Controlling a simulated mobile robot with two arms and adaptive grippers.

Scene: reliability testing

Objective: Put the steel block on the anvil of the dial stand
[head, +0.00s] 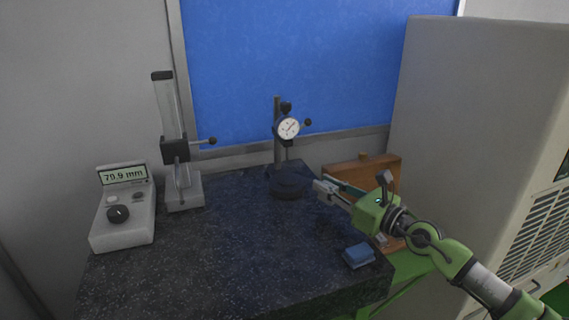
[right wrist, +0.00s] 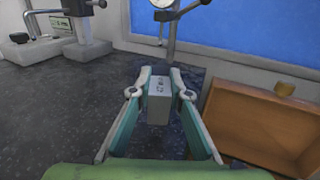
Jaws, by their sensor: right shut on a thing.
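The steel block (right wrist: 158,103) is a small grey block with dark markings on its face, held between the two fingers of my right gripper (right wrist: 160,92). In the head view my right gripper (head: 328,188) is shut on it, just right of the dial stand's anvil. The dial stand (head: 278,135) has a dark post and a white round dial (head: 288,127) above a dark round anvil (head: 287,188) at the back of the granite table. Nothing visible lies on the anvil. In the right wrist view the block hides the anvil. My left gripper is in neither view.
The dark granite table (head: 230,240) is mostly clear. A blue block (head: 358,256) lies near the right edge. A wooden box (head: 362,170) and a large grey cabinet (head: 470,120) stand at right.

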